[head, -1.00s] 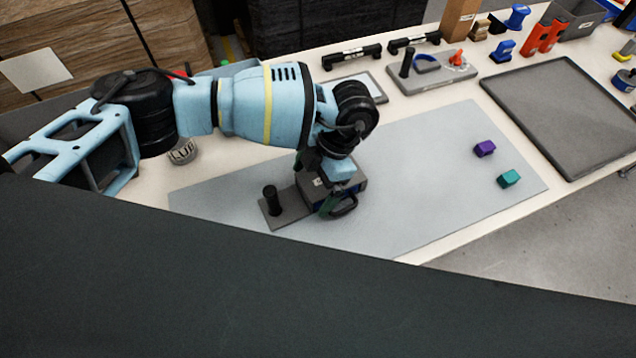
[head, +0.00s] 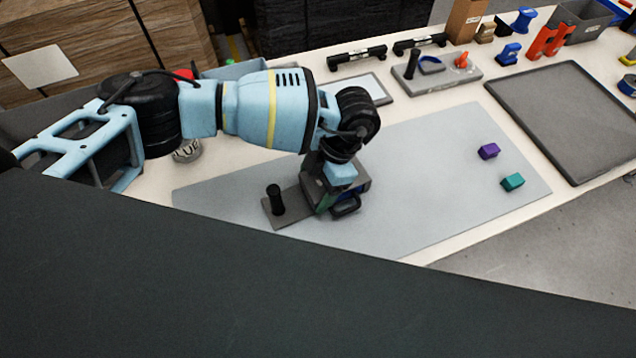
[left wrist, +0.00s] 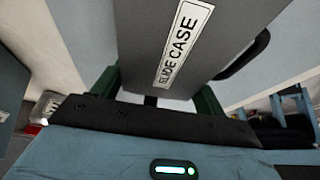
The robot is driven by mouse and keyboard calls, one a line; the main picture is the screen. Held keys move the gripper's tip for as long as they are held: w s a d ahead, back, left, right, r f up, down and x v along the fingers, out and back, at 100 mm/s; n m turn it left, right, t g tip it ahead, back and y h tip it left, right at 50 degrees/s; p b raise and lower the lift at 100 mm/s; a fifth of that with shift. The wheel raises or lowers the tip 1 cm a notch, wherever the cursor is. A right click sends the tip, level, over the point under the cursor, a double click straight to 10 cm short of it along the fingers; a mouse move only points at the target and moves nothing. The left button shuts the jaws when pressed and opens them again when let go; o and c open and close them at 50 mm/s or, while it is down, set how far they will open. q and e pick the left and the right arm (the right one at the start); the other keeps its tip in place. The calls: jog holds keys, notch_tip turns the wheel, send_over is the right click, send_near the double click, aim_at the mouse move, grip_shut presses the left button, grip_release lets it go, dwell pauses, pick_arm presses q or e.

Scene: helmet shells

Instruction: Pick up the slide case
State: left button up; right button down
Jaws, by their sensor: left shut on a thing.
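The slide case (head: 364,187) is a dark grey box with a black handle, at the middle of the light grey mat in the head view. In the left wrist view the slide case (left wrist: 245,25) fills the top, with a white "SLIDE CASE" label. My left gripper (head: 328,196) reaches down over it and is shut on it. In the wrist view the green fingers of my left gripper (left wrist: 155,98) sit on either side of the case. My gripper partly hides the case in the head view, and I cannot tell whether its underside touches anything. My right gripper is not in view.
A grey plate with an upright black peg (head: 276,199) is just left of the case. A purple block (head: 488,151) and a teal block (head: 512,181) lie on the mat's right. A dark tray (head: 570,115) is farther right. The mat between is clear.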

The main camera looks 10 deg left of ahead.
pick_arm(q)
jog(key=shift+r, duration=1.55)
jog(key=shift+s+r, duration=0.15)
jog(key=shift+r, duration=0.1)
jog(key=s, duration=0.5)
jog(key=s+r, duration=0.1)
jog(key=s, duration=0.4)
jog(key=s+p, duration=0.1)
jog(key=s, duration=0.4)
jog(key=shift+s+d+r, duration=0.1)
jog(key=shift+s+r, duration=0.1)
jog(key=shift+s, duration=0.15)
jog(key=shift+w+r+m+t, duration=0.15)
jog(key=shift+w+m+t, duration=0.25)
jog(key=shift+m, duration=0.4)
jog(key=w+r+m+t+y, duration=0.1)
jog(key=w+r+m+t, duration=0.2)
jog(key=m, duration=0.5)
jog(key=m+t+h, duration=0.4)
jog(key=m, duration=1.1)
send_near(310, 186)
notch_tip(310, 186, up, 3)
jog(key=d, duration=0.3)
jog(key=shift+s+r+m+h, duration=0.1)
jog(key=shift+r+m+h, duration=0.25)
jog(key=shift+m, duration=0.25)
